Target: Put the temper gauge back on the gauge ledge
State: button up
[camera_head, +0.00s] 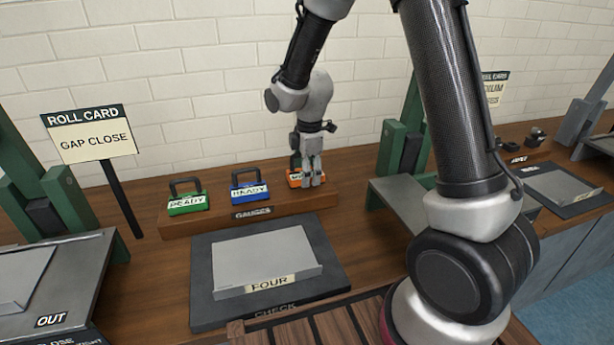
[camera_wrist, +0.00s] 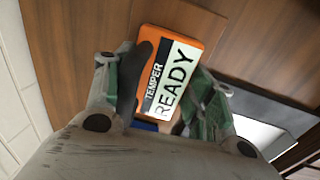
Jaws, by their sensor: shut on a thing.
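The temper gauge (camera_head: 295,180) is a small orange block at the right end of the wooden gauge ledge (camera_head: 240,221). In the wrist view the temper gauge (camera_wrist: 178,72) shows a black "TEMPER" strip and a white "READY" label. My gripper (camera_head: 312,181) points down and is shut on the gauge, with one finger on each side. Its fingers hide part of the gauge in the head view. The gauge is at or just above the ledge top; I cannot tell whether it touches.
A green gauge (camera_head: 187,199) and a blue gauge (camera_head: 249,188), both labelled "READY", stand on the ledge to the left. A dark check plate with a grey "FOUR" sheet (camera_head: 265,262) lies in front. A roll card (camera_head: 92,138) stands left. A green machine (camera_head: 398,160) stands right.

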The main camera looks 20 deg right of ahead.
jog(key=shift+f, duration=0.9)
jog(key=o, duration=1.5)
jog(key=shift+f, duration=0.1)
notch_tip(320, 180, up, 12)
jog(key=s+f, duration=0.1)
jog(key=s+d+r+m, duration=0.5)
jog(key=s+d+r, duration=0.1)
jog(key=r, duration=0.1)
jog(key=s+d+r+m+t, duration=0.1)
jog(key=s+d+m, duration=0.1)
jog(key=s+m, duration=0.2)
jog(key=s+d+r+m+t, duration=0.1)
jog(key=s+d+r+m, duration=0.1)
jog(key=s, duration=0.7)
jog(key=s+d+r+m, duration=0.2)
jog(key=s+d+m, duration=0.2)
jog(key=s+m, duration=0.3)
jog(key=shift+d+r+t, duration=0.2)
jog(key=shift+d+t, duration=0.05)
jog(key=shift+t, duration=0.15)
